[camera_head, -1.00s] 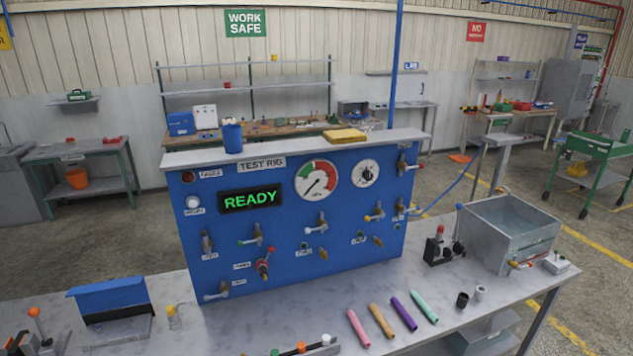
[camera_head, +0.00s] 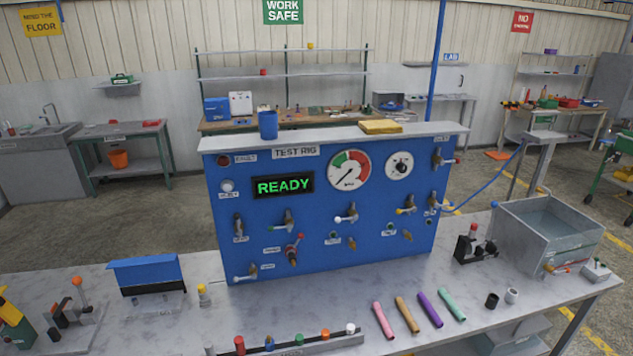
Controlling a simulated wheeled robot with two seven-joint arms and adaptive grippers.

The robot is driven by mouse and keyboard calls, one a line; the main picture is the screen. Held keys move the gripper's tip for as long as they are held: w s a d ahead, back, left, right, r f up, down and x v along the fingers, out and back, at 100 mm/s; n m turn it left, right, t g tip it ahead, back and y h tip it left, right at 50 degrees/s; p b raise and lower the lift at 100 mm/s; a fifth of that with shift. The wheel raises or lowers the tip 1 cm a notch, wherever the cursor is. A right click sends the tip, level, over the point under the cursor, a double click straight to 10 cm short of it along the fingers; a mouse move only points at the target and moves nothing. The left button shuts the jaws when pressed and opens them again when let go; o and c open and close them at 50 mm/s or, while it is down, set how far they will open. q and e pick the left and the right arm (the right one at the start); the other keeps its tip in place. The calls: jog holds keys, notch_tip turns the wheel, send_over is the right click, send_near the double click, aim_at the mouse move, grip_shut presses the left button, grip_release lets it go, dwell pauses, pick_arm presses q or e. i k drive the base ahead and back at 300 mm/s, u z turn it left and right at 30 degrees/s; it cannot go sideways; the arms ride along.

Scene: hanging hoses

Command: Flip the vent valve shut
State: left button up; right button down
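The blue test rig panel (camera_head: 330,262) stands on the bench with a lit READY display (camera_head: 283,186). Several small lever valves are on its face. Their labels are too small to read, so I cannot tell which is the vent valve. A white-tipped valve (camera_head: 248,274) is at the lower left, its lever pointing left. Neither of my grippers is in view.
Several coloured tubes (camera_head: 430,310) lie on the bench before the panel. A rack of colour-topped pieces (camera_head: 300,344) is at the front edge. A grey tank (camera_head: 548,235) stands at the right, a blue-lidded box (camera_head: 146,273) at the left. Bare bench lies directly before the panel.

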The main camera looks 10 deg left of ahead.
aim_at(236, 216)
jog(key=z, duration=1.45)
jog(key=k, duration=0.7)
jog(key=u, duration=1.05)
jog(key=i, duration=0.45)
